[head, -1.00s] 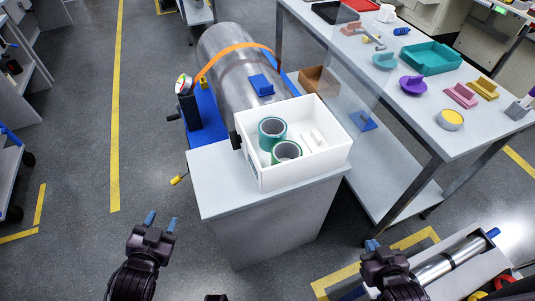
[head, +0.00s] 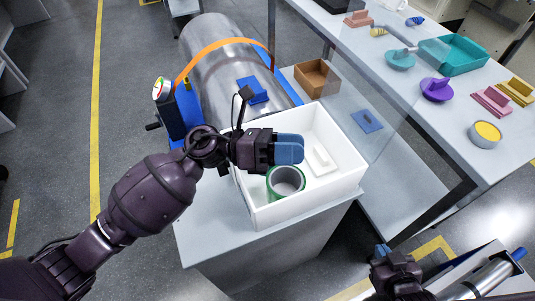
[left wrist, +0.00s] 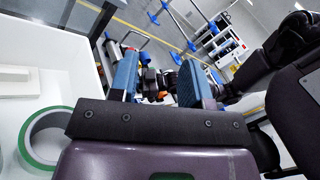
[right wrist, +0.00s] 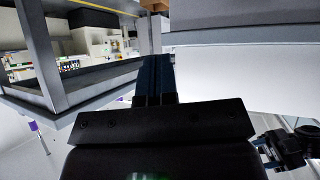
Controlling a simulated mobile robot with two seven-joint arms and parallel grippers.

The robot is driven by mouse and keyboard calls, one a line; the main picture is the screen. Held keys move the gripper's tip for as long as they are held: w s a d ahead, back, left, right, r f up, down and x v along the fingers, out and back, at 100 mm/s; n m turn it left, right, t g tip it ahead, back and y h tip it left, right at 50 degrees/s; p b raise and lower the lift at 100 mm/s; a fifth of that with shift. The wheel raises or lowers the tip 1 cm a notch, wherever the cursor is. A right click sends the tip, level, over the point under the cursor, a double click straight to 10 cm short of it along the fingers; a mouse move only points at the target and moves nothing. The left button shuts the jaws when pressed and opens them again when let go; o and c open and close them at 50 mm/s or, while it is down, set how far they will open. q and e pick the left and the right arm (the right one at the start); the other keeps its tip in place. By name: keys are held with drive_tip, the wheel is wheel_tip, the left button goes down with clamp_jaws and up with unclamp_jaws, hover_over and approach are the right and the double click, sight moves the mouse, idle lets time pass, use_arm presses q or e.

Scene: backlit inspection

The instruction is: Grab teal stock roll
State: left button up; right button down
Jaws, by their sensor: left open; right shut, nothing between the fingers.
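A roll with a teal-green outside and a pale inner core (head: 286,181) stands upright in the front of a white open bin (head: 300,215). A green-rimmed roll also shows at the lower left of the left wrist view (left wrist: 45,140). My left gripper (head: 290,148) is over the bin, just behind the visible roll, with its blue fingers pointing right. My right gripper (head: 381,250) is shut and empty, low at the right, away from the bin.
The bin stands on a grey pedestal (head: 205,225) and holds a small white block (head: 321,160). Behind is a large metal cylinder (head: 220,70) with an orange strap. The table (head: 445,120) at right holds several coloured parts. Floor at left is clear.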

use_arm(q)
wheel_tip(320, 180, down, 8)
drive_tip(key=w+m+g+y+b, duration=0.2)
drive_tip(key=m+g+y+b, duration=0.1)
drive_tip(key=m+y, duration=0.75)
drive_tip(key=w+a+f+m+t+y+b, duration=0.1)
drive_tip(key=w+a+m+t+y+b, duration=0.1)
drive_tip(key=w+a+m+t+y, duration=0.6)
drive_tip(key=f+g, duration=0.1)
drive_tip(key=f, duration=0.2)
drive_tip(key=w+f+n+g+b, duration=0.1)
drive_tip(key=f, duration=0.2)
drive_tip(key=w+f+g, duration=0.1)
drive_tip(key=f, duration=0.3)
drive_tip(key=shift+d+n+y+b, duration=0.1)
drive_tip(key=shift+n+y+b, duration=0.15)
drive_tip(key=shift+n+b, duration=0.15)
drive_tip(key=shift+f, duration=0.5)
use_arm(e)
wheel_tip(320, 180, down, 7)
drive_tip(key=g, duration=0.1)
drive_tip(key=shift+s+a, duration=0.2)
drive_tip(key=shift+a, duration=0.05)
